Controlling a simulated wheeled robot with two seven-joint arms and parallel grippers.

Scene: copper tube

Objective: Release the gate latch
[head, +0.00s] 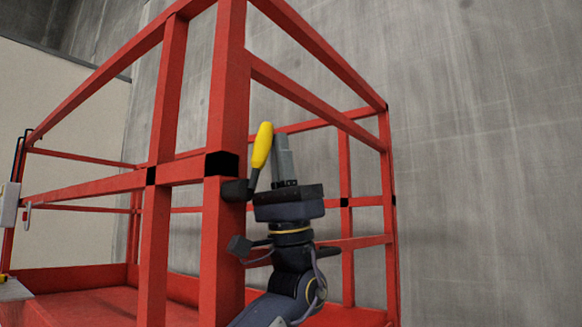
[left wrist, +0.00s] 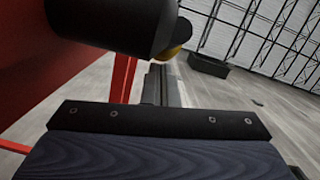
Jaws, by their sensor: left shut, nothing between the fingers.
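The gate latch has a yellow handle (head: 262,145) that stands nearly upright, leaning slightly right. Its dark pivot (head: 236,190) sits on the red gate post (head: 225,100). In the left wrist view the dark latch body (left wrist: 110,22) fills the upper left, and a bit of the yellow handle (left wrist: 172,53) shows behind it. My left gripper (head: 281,140) points up, just right of the handle. Its fingers are shut and empty, and they also show in the left wrist view (left wrist: 160,80). Whether they touch the handle I cannot tell. My right gripper is in neither view.
Red rails form a cage around a red platform floor (head: 90,303). A rail (head: 300,88) runs right from the post, above my gripper. A grey concrete wall (head: 480,150) stands behind. A dark box (left wrist: 208,66) lies on the floor far off in the left wrist view.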

